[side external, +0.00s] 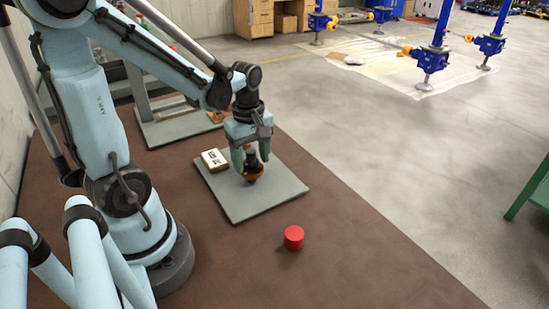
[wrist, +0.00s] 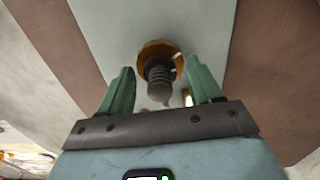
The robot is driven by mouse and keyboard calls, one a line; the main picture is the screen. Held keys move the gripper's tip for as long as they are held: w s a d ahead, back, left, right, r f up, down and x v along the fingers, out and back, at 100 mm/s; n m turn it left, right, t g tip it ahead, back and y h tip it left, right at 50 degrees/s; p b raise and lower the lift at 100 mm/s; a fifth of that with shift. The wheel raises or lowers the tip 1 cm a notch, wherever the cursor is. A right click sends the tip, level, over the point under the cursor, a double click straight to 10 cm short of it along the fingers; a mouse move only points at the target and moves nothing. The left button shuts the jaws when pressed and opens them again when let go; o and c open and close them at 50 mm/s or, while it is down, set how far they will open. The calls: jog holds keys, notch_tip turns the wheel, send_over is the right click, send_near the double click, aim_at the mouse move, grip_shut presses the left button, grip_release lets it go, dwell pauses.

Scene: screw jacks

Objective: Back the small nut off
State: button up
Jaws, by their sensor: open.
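A dark threaded screw (wrist: 160,80) stands on the grey plate (side external: 262,203), with an orange-brown round part (wrist: 153,50) around it at the plate end. In the side view this orange-brown part (side external: 256,170) shows just below my fingers. I cannot tell whether it is the small nut or a base under it. My gripper (side external: 250,160) is above the plate, pointing down, with its green fingers on either side of the screw. In the wrist view my gripper (wrist: 160,72) is open, with gaps between both fingers and the screw.
A red cylinder (side external: 293,238) stands on the brown surface in front of the plate. Another grey plate with a post (side external: 170,130) is behind. The brown surface on the right is clear.

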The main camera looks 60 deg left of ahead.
jog(key=shift+r, duration=0.1)
notch_tip(320, 180, up, 12)
dwell(0.7)
jog(key=w+d+f+m+t, duration=0.1)
jog(key=d+f+m+t, duration=0.1)
jog(key=d+m, duration=0.3)
jog(key=w+d+f+m+t, duration=0.1)
jog(key=d+m+t, duration=0.4)
jog(key=m, duration=0.8)
jog(key=shift+f, duration=0.35)
